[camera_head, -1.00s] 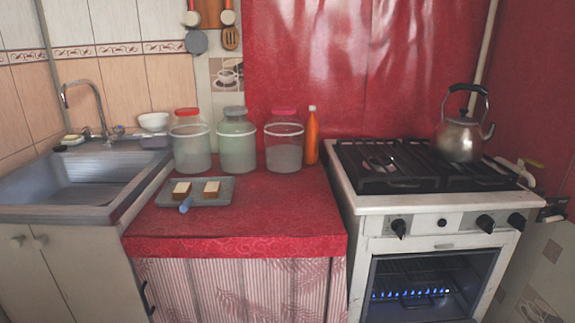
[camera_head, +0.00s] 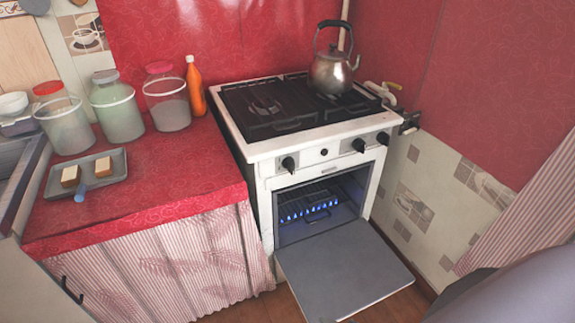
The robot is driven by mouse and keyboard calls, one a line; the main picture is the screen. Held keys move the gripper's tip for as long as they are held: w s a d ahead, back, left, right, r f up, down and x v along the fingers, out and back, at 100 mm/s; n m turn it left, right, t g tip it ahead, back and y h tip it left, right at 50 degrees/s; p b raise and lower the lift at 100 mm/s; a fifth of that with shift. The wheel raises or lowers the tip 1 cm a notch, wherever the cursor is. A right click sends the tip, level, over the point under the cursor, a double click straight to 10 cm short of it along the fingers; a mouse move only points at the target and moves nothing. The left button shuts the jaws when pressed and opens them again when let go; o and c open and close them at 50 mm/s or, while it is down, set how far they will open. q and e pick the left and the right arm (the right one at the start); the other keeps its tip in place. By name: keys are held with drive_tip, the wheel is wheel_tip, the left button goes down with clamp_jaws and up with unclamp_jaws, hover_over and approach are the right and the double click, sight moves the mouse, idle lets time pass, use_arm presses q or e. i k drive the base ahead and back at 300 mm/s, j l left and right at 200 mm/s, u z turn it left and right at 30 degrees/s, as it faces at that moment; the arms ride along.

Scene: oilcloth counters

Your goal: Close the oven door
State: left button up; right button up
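The oven (camera_head: 262,183) is a white stove with black knobs and black burner grates. Its grey door (camera_head: 345,274) is folded down, open and roughly level, low in front of the stove. Blue flames (camera_head: 305,216) burn inside the cavity below a rack. Neither of my grippers shows in the view. A dark grey rounded shape at the bottom right corner looks like part of my own arm.
A metal kettle (camera_head: 331,73) stands on the back right of the stove top. The red counter (camera_head: 180,178) to the left holds several jars, an orange bottle (camera_head: 195,87) and a tray (camera_head: 113,164) with bread-like pieces. A tiled wall (camera_head: 425,205) stands close on the right.

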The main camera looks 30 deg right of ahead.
sight(337, 274)
drive_tip(key=k+l, duration=0.15)
drive_tip(key=l, duration=0.25)
drive_tip(key=k+l, duration=0.2)
drive_tip(key=l, duration=0.15)
drive_tip(key=k+l, duration=0.15)
drive_tip(key=l, duration=0.25)
drive_tip(key=k+l, duration=0.2)
drive_tip(key=l, duration=0.2)
drive_tip(key=k+l+z, duration=0.1)
drive_tip(key=l, duration=0.3)
drive_tip(key=k+l, duration=0.25)
drive_tip(key=l, duration=0.15)
